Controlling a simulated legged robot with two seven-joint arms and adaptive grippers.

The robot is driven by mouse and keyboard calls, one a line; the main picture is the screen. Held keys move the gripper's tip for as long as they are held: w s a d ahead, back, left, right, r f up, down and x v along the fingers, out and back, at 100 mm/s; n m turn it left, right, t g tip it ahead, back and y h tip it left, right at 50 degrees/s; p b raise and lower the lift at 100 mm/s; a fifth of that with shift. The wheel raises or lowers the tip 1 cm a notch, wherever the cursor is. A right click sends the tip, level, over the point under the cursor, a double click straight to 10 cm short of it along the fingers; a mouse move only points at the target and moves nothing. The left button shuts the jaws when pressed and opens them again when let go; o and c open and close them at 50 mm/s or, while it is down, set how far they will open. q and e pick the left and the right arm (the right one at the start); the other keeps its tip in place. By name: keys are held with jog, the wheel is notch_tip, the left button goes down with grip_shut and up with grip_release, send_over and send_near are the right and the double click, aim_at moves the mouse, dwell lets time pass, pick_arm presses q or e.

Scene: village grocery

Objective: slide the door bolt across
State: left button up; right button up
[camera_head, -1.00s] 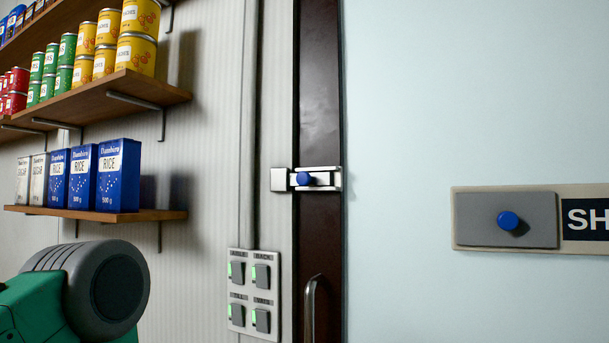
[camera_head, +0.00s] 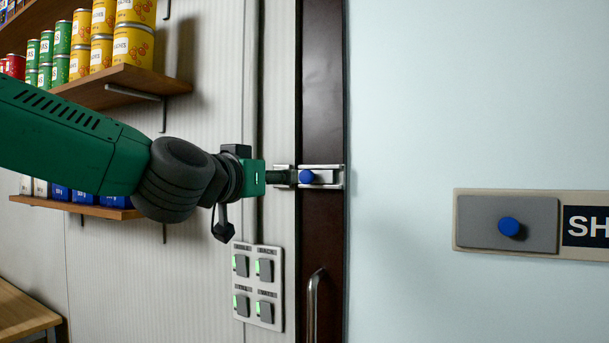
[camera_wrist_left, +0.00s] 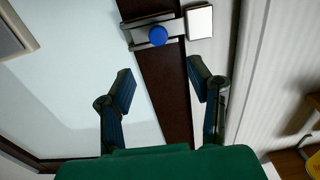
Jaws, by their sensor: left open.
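The door bolt (camera_head: 327,176) is a metal slide on the dark door edge, with a round blue knob (camera_head: 306,177). It also shows near the top of the left wrist view, with its knob (camera_wrist_left: 158,35) and the pale keeper block (camera_wrist_left: 200,21) to the right of it. My left gripper (camera_head: 284,177) reaches in from the left in the head view, at the height of the bolt and over the keeper. In the left wrist view its two fingers (camera_wrist_left: 158,82) are apart and empty, with the knob beyond the tips. I cannot tell whether a finger touches the bolt. My right gripper is not in view.
A switch panel (camera_head: 257,285) with several green-lit switches is below my left arm. A door handle (camera_head: 314,305) stands below the bolt. A grey plate with a blue button (camera_head: 509,226) is on the right. Shelves (camera_head: 120,86) of cans are at the upper left.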

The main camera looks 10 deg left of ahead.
aim_at(305, 176)
pick_arm(q)
jog(key=p+x, duration=0.2)
jog(key=x, duration=1)
jog(key=shift+w+d, duration=0.1)
jog(key=shift+w, duration=0.05)
